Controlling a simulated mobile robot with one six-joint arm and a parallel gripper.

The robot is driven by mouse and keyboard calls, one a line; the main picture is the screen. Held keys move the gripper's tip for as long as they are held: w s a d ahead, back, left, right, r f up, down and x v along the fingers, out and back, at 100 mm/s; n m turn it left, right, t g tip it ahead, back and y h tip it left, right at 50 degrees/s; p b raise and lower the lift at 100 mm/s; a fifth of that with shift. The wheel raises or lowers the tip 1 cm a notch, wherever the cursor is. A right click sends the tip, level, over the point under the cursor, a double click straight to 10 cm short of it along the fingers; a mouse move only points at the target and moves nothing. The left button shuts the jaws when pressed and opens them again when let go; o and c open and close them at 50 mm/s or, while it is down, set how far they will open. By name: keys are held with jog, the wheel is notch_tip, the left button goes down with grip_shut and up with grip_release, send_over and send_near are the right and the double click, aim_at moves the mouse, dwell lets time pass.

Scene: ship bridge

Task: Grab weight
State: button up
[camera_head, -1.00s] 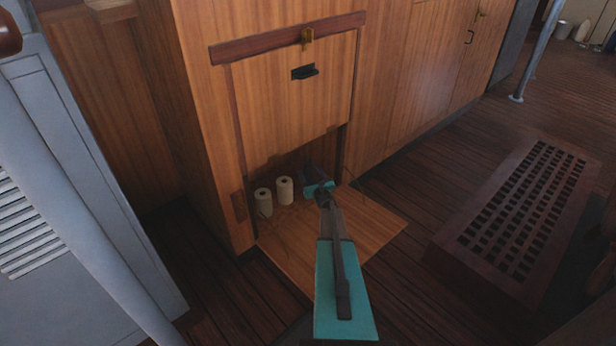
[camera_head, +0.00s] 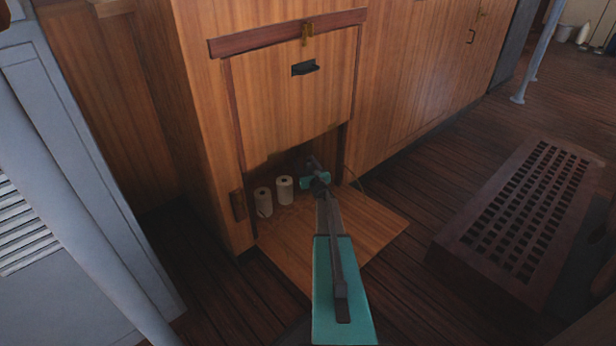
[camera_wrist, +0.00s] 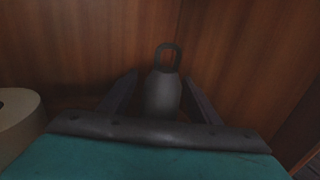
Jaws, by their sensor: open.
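The weight (camera_wrist: 163,92) is a dark grey cylinder with a loop on top. It stands upright inside the cabinet, in front of its wooden inner wall in the wrist view. My gripper (camera_wrist: 160,92) is open, with one finger on each side of the weight and visible gaps between. In the head view my gripper (camera_head: 314,166) reaches into the low cabinet opening, and my arm hides much of what lies there, so the weight is hard to make out.
Two pale paper rolls (camera_head: 284,189) (camera_head: 263,201) stand left of my gripper; part of one shows in the wrist view (camera_wrist: 17,120). The lowered door panel (camera_head: 370,226) lies in front of the opening. A slotted dark grating (camera_head: 522,215) is on the right.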

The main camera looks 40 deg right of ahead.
dwell(0.3)
grip_shut()
jog(key=shift+r, duration=0.15)
jog(key=shift+r, duration=0.15)
jog(key=s+a+r+p, duration=0.4)
jog(key=s+a+p, duration=0.2)
jog(key=s+a, duration=0.3)
jog(key=shift+s+a+r+p, duration=0.3)
jog(key=shift+s+a+r, duration=0.05)
jog(key=shift+s, duration=1.5)
